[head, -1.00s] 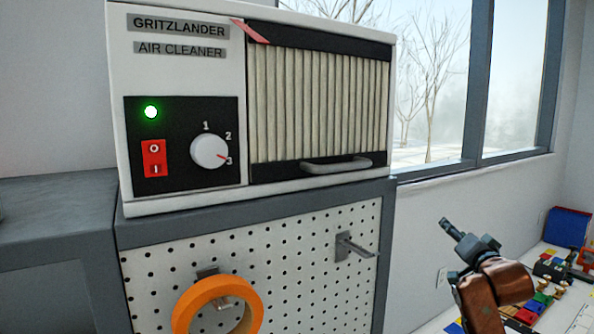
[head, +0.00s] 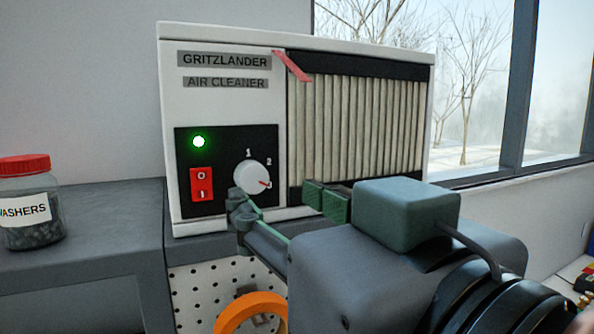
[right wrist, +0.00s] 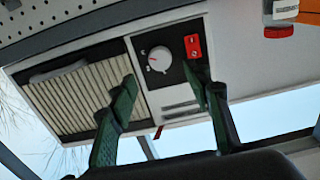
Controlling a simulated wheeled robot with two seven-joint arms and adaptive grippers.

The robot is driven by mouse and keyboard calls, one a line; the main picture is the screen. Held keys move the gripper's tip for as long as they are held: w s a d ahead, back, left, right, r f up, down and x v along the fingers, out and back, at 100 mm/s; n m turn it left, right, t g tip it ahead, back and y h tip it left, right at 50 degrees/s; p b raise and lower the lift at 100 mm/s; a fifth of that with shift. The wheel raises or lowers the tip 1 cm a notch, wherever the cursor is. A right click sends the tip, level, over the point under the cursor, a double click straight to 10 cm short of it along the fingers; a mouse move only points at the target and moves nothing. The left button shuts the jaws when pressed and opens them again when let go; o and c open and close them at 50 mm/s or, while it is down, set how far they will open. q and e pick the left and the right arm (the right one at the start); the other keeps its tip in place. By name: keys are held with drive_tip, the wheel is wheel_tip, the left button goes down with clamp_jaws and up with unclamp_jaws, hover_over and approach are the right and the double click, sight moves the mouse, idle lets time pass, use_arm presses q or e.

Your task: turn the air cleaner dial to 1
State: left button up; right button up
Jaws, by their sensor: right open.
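The white air cleaner (head: 225,110) sits on the grey cabinet, with a black panel at its lower left. Its round white dial (head: 252,176) has a red pointer mark turned toward the 3; the 1 and 2 above it are readable. My right gripper (head: 285,202) is open and empty in front of the panel. Its left finger covers the dial's lower edge, and I cannot tell whether they touch. In the right wrist view the dial (right wrist: 160,59) shows upside down between the spread green fingers, beyond their tips. My left gripper is not in view.
A red switch (head: 201,184) is left of the dial, below a lit green lamp (head: 199,141). A jar of washers (head: 30,205) stands on the grey bench at left. An orange ring (head: 250,312) hangs on the pegboard below. Windows are behind at right.

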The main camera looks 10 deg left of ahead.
sight(255, 181)
drive_tip(key=p+x, duration=0.2)
drive_tip(key=x, duration=0.4)
drive_tip(key=shift+w+a, duration=0.15)
drive_tip(key=shift+w+a+p, duration=0.35)
drive_tip(key=shift+w+p, duration=0.05)
drive_tip(key=shift+w, duration=0.25)
drive_tip(key=shift+s, duration=0.1)
drive_tip(key=shift+c, duration=0.4)
drive_tip(key=c, duration=1.1)
